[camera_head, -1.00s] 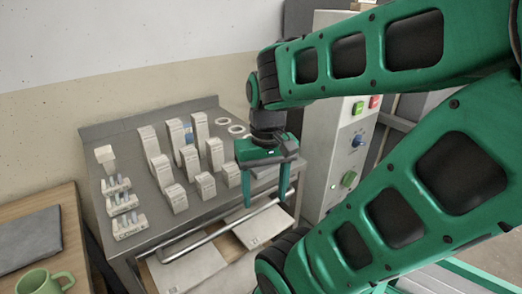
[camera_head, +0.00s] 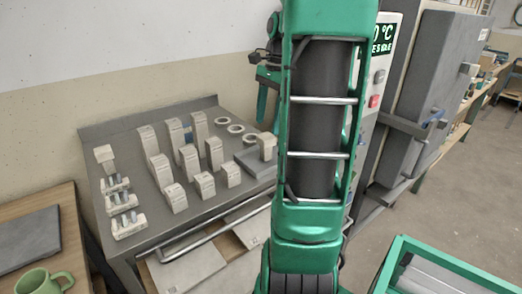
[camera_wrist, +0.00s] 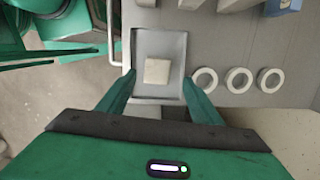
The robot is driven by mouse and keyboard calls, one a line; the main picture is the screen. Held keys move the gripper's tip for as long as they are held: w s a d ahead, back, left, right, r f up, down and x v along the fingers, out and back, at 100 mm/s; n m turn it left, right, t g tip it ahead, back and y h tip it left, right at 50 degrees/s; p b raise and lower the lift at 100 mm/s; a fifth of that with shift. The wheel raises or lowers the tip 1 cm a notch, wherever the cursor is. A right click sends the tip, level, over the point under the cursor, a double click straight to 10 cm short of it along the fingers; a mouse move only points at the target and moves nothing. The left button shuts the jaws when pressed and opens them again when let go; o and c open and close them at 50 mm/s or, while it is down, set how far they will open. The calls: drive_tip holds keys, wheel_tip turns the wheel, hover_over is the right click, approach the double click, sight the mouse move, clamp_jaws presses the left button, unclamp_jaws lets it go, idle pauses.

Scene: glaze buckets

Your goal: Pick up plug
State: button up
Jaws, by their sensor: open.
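A pale, blocky piece (camera_head: 266,146) stands on a small grey tray (camera_head: 250,160) at the right end of the sloped grey table; I take it to be the plug. In the wrist view the pale piece (camera_wrist: 157,72) shows as a small square inside the tray (camera_wrist: 152,97). My gripper (camera_wrist: 158,78) is open and empty, with its two green fingers on either side of the piece in that picture. The height of the gripper above it is hard to judge. In the head view my arm hides most of the gripper.
Several pale blocks (camera_head: 173,196) stand in rows left of the tray on the grey table (camera_head: 100,135). Pale rings (camera_head: 235,128) lie behind the tray. A control cabinet (camera_head: 392,60) stands to the right.

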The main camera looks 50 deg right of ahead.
sight(264, 147)
drive_tip(key=f, duration=0.3)
drive_tip(key=a+f, duration=0.1)
drive_tip(key=f, duration=0.6)
drive_tip(key=shift+w+a, duration=0.15)
drive_tip(key=shift+a, duration=0.2)
drive_tip(key=shift+r, duration=0.1)
drive_tip(key=c, duration=1.2)
